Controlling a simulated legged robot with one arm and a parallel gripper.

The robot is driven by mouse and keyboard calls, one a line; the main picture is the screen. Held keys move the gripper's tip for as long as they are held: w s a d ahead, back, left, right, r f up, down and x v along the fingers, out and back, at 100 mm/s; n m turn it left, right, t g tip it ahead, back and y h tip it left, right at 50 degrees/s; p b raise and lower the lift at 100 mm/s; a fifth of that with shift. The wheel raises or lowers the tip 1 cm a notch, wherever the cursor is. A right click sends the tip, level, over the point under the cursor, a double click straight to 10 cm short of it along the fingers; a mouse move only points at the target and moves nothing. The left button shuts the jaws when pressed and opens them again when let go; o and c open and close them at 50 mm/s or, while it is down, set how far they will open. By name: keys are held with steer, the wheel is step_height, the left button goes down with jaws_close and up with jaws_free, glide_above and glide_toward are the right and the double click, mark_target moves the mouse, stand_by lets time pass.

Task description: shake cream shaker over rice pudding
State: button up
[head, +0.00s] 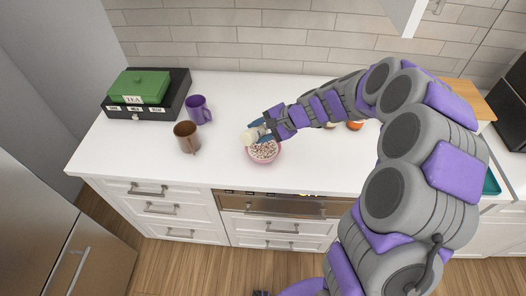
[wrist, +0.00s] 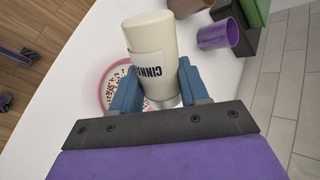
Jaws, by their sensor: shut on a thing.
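My gripper (head: 262,129) is shut on a cream-coloured shaker (head: 249,137). In the wrist view the shaker (wrist: 151,45) sits between the blue fingers (wrist: 157,92), and its white label shows letters reading "CINN". The pink bowl of rice pudding (head: 264,152) stands on the counter, with dark specks on the pudding. The shaker is tilted and held above the bowl's back left side. In the wrist view the bowl (wrist: 104,76) is partly hidden behind the shaker and a finger.
A brown mug (head: 187,137) and a purple mug (head: 200,110) stand left of the bowl. A black tray (head: 176,101) with a green tea box (head: 140,87) is at the back left. The white counter (head: 125,158) is clear at the front left.

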steer(key=shift+r+n+t+h+b, duration=0.1)
steer(key=shift+n+t+h+b, duration=0.3)
steer(key=shift+b, duration=0.65)
steer(key=t+b, duration=0.1)
steer(key=b, duration=0.1)
steer(key=r+n+t+h+b, duration=0.1)
steer(key=b, duration=0.1)
steer(key=n+t+h+b, duration=0.1)
steer(key=t+b, duration=0.1)
steer(key=shift+a+r, duration=0.1)
steer(key=shift+r, duration=0.15)
steer(key=shift+r+n+t+h+b, duration=0.2)
steer(key=shift+n+t+h+b, duration=0.2)
steer(key=shift+n+t+b, duration=0.15)
steer(key=shift+s+r+t, duration=0.1)
steer(key=shift+r+t, duration=0.2)
steer(key=shift+t, duration=0.05)
steer(key=shift+r+n+t+h, duration=0.25)
steer(key=shift+n+t+h, duration=0.2)
steer(key=shift+t, duration=0.15)
steer(key=shift+w, duration=0.2)
